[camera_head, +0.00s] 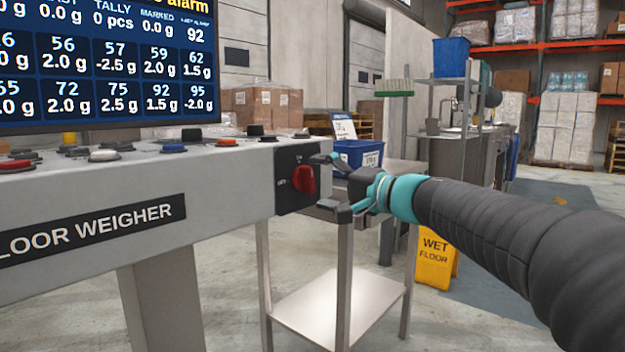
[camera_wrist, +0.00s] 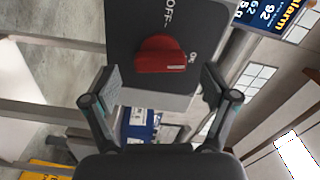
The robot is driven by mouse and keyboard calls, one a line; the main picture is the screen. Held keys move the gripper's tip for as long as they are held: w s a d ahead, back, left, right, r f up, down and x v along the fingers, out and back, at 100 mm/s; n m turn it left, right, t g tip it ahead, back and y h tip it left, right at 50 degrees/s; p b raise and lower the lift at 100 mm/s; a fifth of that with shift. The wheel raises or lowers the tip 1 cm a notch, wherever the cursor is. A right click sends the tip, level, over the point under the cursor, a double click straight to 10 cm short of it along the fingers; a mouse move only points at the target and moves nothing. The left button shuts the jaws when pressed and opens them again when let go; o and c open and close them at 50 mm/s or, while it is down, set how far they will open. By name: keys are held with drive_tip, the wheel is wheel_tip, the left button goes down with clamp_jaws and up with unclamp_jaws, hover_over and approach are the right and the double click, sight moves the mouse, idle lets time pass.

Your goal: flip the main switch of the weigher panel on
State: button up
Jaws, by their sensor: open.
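The weigher panel (camera_head: 100,220) is a grey console marked FLOOR WEIGHER at the left of the head view. Its main switch (camera_head: 304,180) is a red rotary knob on a black plate (camera_head: 283,160) at the panel's right end. In the wrist view the red knob (camera_wrist: 162,56) sits ahead of the fingers, with OFF and ON lettering on the plate. The exact switch setting is hard to read. My gripper (camera_head: 330,183) is open, its fingers apart on either side of the knob's line. It appears just short of the knob, and I see no contact.
Several push buttons (camera_head: 104,156) line the panel top below a screen (camera_head: 100,60). A small metal stand (camera_head: 335,300) stands below my gripper. A blue bin (camera_head: 358,153) is behind it. A yellow wet floor sign (camera_head: 436,262) stands beneath my arm.

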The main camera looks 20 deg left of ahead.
drive_tip(key=shift+x, duration=1.25)
drive_tip(key=c, duration=1.1)
drive_tip(key=shift+m, duration=1.5)
drive_tip(key=shift+c, duration=0.2)
drive_tip(key=o, duration=1.1)
drive_tip(key=shift+o, duration=0.2)
drive_tip(key=shift+d, duration=0.1)
drive_tip(key=v, duration=1.2)
